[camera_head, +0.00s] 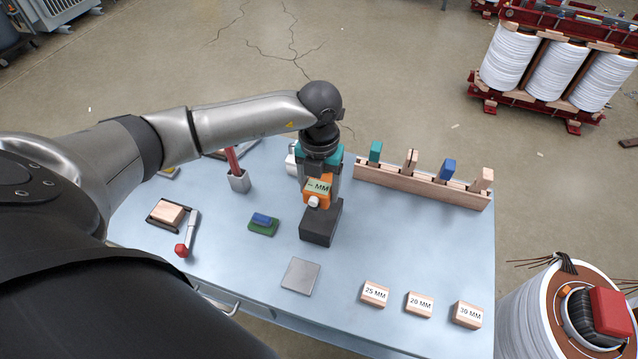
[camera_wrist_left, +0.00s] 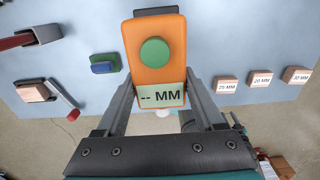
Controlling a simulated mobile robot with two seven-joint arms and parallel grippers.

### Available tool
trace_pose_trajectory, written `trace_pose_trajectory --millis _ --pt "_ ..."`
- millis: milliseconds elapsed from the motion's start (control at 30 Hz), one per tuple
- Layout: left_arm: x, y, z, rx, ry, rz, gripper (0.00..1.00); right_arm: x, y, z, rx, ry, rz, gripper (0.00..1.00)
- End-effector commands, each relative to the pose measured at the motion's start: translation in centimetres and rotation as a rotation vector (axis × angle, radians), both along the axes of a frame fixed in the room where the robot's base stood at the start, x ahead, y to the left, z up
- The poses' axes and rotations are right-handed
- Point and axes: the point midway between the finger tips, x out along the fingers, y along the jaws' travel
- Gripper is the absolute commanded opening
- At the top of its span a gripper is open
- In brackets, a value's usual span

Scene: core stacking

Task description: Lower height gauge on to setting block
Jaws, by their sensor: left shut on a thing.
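The height gauge (camera_head: 317,199) is an orange body with a pale display reading "-- MM". The gauge also shows in the left wrist view (camera_wrist_left: 137,65), with a round green button. My left gripper (camera_head: 321,178) is shut on it, one finger on each side. A dark grey block (camera_head: 318,229) stands on the table directly under the gauge; I cannot tell whether they touch. Three pale wooden blocks marked 25 MM (camera_head: 375,293), 20 MM (camera_head: 419,304) and 30 MM (camera_head: 467,315) lie at the front right. No block is labelled as the setting block. My right gripper is out of view.
A flat grey plate (camera_head: 300,276) lies in front of the dark block. A green and blue block (camera_head: 263,224) sits left. A wooden rack (camera_head: 420,184) with several coloured pieces stands back right. A red-handled tool in a holder (camera_head: 239,181) and a mallet (camera_head: 187,237) are left.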

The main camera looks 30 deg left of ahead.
Motion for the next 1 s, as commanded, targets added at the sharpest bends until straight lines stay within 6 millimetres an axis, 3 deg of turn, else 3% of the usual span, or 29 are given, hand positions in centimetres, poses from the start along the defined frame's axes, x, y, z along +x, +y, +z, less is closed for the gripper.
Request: trace_pose_trajectory --millis 233,633,1000 --pt "0.1 0.0 -0.2 0.000 -0.003 0.000 0.00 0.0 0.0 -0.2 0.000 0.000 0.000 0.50" --pt "0.1 0.0 -3.2 -0.001 -0.002 0.000 0.00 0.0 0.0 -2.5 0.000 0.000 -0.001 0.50" --pt "0.1 0.0 -3.4 0.000 -0.003 0.000 0.00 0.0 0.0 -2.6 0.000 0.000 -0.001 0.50"
